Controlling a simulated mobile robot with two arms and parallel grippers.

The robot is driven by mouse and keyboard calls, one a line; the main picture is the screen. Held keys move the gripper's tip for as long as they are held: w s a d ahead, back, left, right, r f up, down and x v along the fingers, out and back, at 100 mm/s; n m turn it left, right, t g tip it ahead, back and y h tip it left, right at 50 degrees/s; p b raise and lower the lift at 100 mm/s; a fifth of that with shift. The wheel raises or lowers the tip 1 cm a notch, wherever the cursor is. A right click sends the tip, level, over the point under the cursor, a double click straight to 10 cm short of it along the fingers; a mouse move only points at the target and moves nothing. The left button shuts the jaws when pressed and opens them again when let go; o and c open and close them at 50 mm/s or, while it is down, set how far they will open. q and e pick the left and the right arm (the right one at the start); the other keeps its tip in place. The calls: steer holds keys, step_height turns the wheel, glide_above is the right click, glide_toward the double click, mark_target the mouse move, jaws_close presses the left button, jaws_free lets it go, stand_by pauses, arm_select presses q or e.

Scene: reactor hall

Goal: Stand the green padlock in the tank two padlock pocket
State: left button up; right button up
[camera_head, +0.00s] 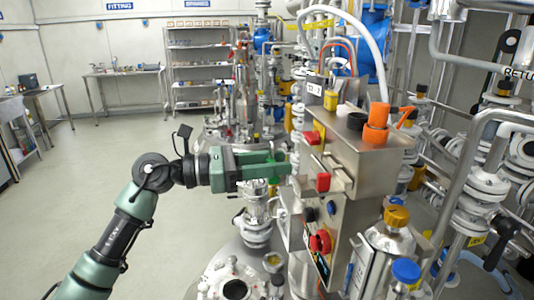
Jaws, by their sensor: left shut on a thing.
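My left gripper (280,166) comes in from the left and is shut on the green padlock (273,172), beside the left face of a steel control station. The jaws hide part of the padlock. A yellow padlock-like piece (330,100) stands near that plate. Red pieces (323,182) sit lower on the front. I cannot tell which opening is the padlock pocket. My right gripper is out of view.
An orange cup-like part (377,115) and a black knob (357,120) stand on top of the box. A red button (320,242) is below. Steel vessels (390,240) and pipes crowd the right. The floor (90,160) at the left is clear.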

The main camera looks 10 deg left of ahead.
mark_target(309, 171)
arm_select(q)
steer(key=shift+f+x, duration=0.2)
steer(key=shift+x, duration=1.7)
steer(key=shift+f+x, duration=0.25)
steer(key=shift+x, duration=1.65)
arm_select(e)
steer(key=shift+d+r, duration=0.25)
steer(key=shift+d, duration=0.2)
arm_select(q)
steer(key=shift+s, duration=0.1)
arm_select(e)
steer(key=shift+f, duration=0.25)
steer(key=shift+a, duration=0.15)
arm_select(q)
steer(key=shift+f+b, duration=0.5)
steer(key=shift+b, duration=0.15)
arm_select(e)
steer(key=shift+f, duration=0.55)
arm_select(q)
steer(key=shift+f+b, duration=0.45)
steer(key=shift+b, duration=0.05)
jaws_close()
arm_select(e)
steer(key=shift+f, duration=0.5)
